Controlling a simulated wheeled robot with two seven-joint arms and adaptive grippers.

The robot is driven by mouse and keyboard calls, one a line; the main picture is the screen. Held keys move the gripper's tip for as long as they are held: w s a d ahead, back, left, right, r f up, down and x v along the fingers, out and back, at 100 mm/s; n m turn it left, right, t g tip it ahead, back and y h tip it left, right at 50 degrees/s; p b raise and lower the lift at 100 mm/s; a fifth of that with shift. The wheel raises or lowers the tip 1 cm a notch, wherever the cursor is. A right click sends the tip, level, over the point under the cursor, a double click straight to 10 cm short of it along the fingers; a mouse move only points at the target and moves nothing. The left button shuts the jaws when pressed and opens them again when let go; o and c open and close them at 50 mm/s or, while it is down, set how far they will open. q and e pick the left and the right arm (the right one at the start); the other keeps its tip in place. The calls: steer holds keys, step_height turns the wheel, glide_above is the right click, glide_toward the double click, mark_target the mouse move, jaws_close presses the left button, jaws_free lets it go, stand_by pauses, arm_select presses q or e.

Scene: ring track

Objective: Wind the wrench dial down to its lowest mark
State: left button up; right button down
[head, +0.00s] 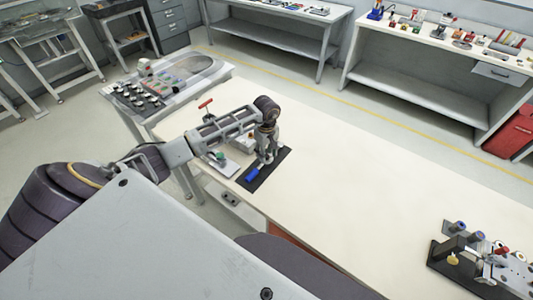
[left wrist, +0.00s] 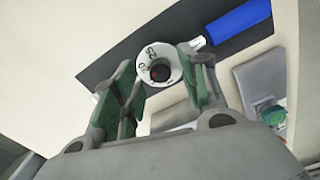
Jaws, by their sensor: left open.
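The wrench lies on a black mat (head: 278,165) near the table's left end, and its blue handle (head: 252,174) points toward me. In the left wrist view, the blue handle (left wrist: 238,24) is at the upper right. The round white dial (left wrist: 158,54) shows a "25", other partly readable marks and a dark centre with red. My left gripper (head: 266,155) is over the wrench. In the left wrist view, my left gripper (left wrist: 163,72) is open with one finger on each side of the dial. I cannot tell whether they touch it. My right gripper is not in view.
A small device on a pale plate (head: 220,166) stands just left of the mat. A panel with several knobs (head: 140,98) is beyond the table's left end. A fixture with coloured knobs (head: 488,262) sits at the right. The middle of the table (head: 360,190) is clear.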

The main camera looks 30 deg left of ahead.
arm_select(q)
steer(key=shift+f, duration=0.5)
steer(key=shift+c, duration=0.4)
jaws_close()
